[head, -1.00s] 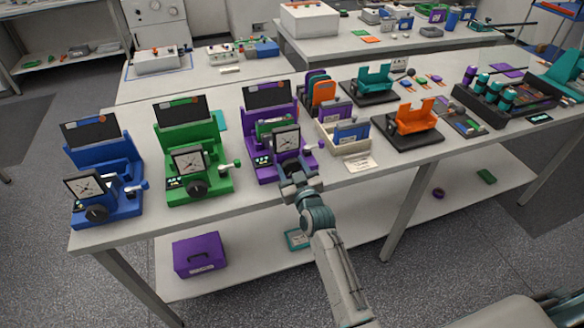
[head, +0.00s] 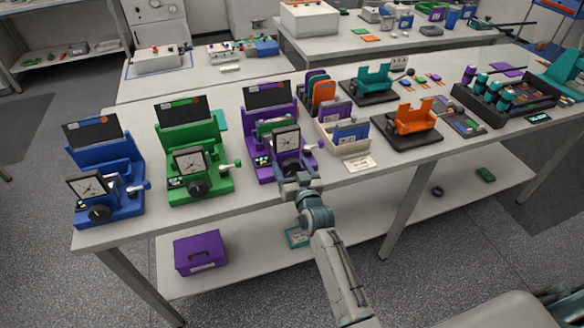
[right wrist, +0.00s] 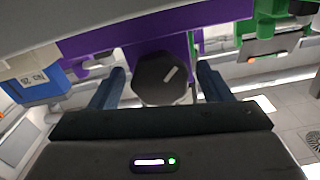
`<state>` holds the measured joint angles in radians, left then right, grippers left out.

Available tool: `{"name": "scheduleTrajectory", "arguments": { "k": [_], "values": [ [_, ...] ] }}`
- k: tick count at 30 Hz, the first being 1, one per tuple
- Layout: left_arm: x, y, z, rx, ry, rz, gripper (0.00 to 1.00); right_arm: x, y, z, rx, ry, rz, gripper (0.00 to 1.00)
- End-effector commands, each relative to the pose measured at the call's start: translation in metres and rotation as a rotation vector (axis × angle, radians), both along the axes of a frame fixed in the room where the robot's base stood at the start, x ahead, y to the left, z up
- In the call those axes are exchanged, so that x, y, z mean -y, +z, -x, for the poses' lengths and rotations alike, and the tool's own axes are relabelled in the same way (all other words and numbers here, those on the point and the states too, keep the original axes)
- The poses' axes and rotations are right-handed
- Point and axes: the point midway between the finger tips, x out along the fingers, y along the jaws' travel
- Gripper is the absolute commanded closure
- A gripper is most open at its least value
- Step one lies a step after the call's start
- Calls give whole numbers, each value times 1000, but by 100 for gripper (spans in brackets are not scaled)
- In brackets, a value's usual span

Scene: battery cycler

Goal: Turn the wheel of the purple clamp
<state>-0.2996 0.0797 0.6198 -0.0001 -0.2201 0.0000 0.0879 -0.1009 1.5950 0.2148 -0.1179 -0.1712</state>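The purple clamp (head: 263,172) stands at the table's front edge, with a tilted dial gauge (head: 287,140) and a dark screen behind. My right gripper (head: 293,180) is at its front, low, and hides its wheel in the head view. In the right wrist view, the black wheel (right wrist: 158,80), with a white mark on its face, sits between the two fingers of my right gripper (right wrist: 162,76). A gap shows on each side, so the fingers look open around it. My left gripper is not in view.
A green clamp (head: 214,184) and a blue clamp (head: 126,207) stand to the left. A beige tray (head: 352,148) with upright cards is close on the right, with a white label card (head: 360,165) in front. An orange holder (head: 414,118) sits farther right.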

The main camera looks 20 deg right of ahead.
Motion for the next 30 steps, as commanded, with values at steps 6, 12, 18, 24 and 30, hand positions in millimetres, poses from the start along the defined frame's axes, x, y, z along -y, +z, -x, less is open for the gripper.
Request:
{"name": "scheduleTrajectory", "arguments": {
  "k": [6, 12, 18, 24, 30],
  "values": [
    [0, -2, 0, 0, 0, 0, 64, 0, -2, 5, -1, 0, 0, 29],
    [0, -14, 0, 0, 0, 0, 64, 1, -5, 35, -1, -1, -1, 29],
    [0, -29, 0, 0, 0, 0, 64, 3, -5, 75, -2, -1, 0, 29],
    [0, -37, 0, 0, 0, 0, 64, 3, -3, 101, -1, 0, -1, 29],
    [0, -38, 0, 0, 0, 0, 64, 4, -1, 108, -1, 0, 0, 29]
  ]
}}
